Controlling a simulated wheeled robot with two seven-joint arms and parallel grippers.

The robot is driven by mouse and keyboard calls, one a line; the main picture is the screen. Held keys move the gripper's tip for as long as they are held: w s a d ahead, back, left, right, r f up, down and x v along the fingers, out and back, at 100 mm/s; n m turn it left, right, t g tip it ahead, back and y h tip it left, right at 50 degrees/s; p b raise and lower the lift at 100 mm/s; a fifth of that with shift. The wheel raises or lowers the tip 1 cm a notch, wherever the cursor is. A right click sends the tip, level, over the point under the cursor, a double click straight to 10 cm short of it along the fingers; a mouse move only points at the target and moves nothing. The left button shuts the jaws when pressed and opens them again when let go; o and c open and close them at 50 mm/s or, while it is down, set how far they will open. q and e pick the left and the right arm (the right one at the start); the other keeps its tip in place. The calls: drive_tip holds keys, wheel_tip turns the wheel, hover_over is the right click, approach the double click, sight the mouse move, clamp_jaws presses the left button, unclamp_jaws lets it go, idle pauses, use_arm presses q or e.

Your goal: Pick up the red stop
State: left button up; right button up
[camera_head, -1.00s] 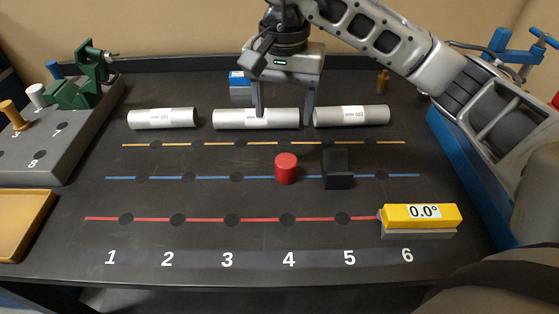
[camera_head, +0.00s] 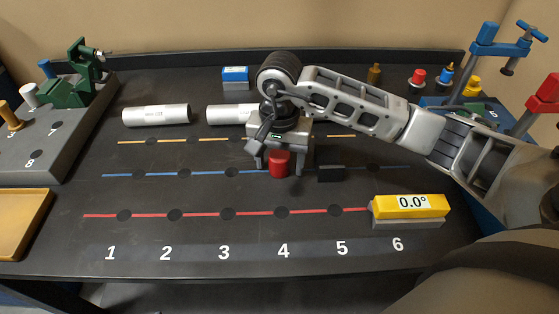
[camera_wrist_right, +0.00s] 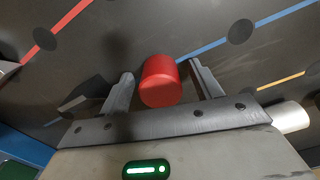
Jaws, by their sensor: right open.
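The red stop (camera_head: 279,163) is a short red cylinder standing upright on the blue line, above column 4 of the black board. My right gripper (camera_head: 279,172) is open, with one finger on each side of it. In the right wrist view, the red stop (camera_wrist_right: 160,84) sits between the two spread fingers (camera_wrist_right: 161,70), with a visible gap on either side. The gripper body covers part of the stop's top in the head view. My left gripper is not in view.
A black block (camera_head: 331,173) stands just right of the red stop. A yellow gauge reading 0.0° (camera_head: 410,206) lies at the front right. White tubes (camera_head: 156,115) lie behind, one partly hidden by my arm. A blue-topped block (camera_head: 235,76) stands at the back.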

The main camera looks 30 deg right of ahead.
drive_tip(key=c, duration=1.3)
drive_tip(key=shift+c, duration=0.4)
drive_tip(key=shift+r, duration=0.15)
